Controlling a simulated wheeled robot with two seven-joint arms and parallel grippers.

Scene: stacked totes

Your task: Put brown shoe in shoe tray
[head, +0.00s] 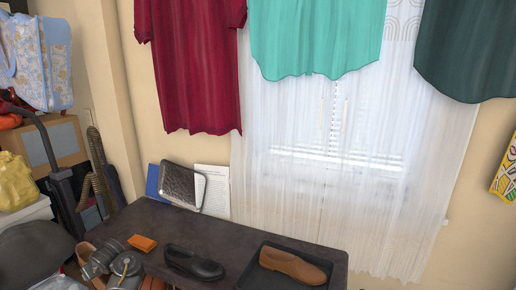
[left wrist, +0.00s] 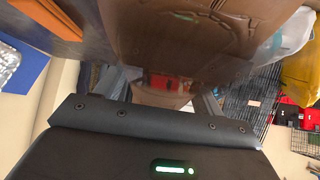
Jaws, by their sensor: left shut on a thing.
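A brown shoe (left wrist: 185,35) fills the upper middle of the left wrist view. My left gripper (left wrist: 162,84) is shut on it. In the head view, brown leather (head: 86,251) shows beside my grey left arm at the table's left end; the arm hides much of it. The shoe tray (head: 248,277) is black and lies at the table's right end. Another brown shoe (head: 293,266) sits in it, toe to the right. My left gripper is well to the left of the tray. My right gripper is not in view.
A black shoe (head: 193,264) lies on the dark table (head: 150,219) between my left arm and the tray. An orange block (head: 142,243) lies near the arm. A silvery case (head: 184,185) leans at the back wall. The table's back middle is clear.

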